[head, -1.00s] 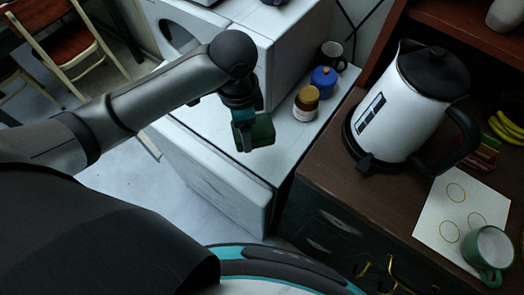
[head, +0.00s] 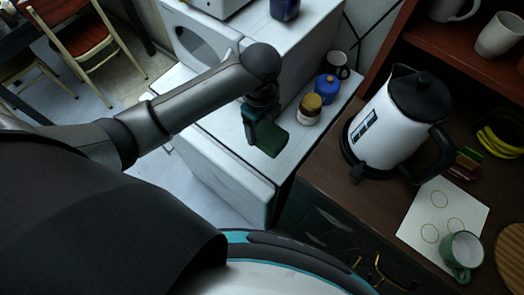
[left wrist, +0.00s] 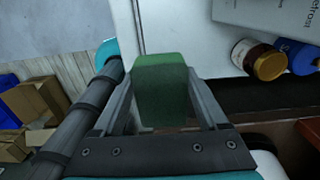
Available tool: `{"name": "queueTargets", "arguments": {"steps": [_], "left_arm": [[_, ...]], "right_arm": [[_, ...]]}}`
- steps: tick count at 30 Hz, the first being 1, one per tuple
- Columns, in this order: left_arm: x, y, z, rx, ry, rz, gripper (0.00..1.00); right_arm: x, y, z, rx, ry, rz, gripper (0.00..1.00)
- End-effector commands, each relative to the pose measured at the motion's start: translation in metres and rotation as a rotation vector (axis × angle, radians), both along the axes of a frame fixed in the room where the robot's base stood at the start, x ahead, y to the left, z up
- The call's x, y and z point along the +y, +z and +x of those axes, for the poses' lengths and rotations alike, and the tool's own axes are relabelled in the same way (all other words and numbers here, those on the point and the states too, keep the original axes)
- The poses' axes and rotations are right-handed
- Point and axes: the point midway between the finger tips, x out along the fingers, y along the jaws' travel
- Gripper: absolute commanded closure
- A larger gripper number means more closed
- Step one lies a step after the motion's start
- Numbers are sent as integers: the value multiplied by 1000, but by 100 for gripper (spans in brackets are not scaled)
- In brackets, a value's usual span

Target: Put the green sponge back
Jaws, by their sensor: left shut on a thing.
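The green sponge (head: 270,139) is a dark green block between the fingers of my left gripper (head: 256,126). In the head view it hangs tilted above the white surface (head: 205,122), apart from the jars there. In the left wrist view the sponge (left wrist: 162,92) sits between both fingers, with its far end toward the white surface. My left gripper is shut on it. My right gripper is not in view.
A gold-lidded jar (head: 310,107), a blue pot (head: 326,89) and a dark mug (head: 338,65) stand right of the sponge. A white kettle (head: 378,132), a ringed sheet (head: 428,207) and a green mug (head: 461,254) are on the brown counter (head: 325,160).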

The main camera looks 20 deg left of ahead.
Motion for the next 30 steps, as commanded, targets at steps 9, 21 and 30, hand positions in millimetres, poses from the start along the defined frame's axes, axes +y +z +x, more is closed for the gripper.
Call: {"name": "queueTargets", "arguments": {"steps": [9,21,30], "left_arm": [[0,-81,-1,1,1,0,69],[0,-123,0,1,2,0,69],[0,-134,0,-2,0,-1,69]], "right_arm": [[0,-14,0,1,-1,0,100],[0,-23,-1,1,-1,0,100],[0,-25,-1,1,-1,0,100]]}}
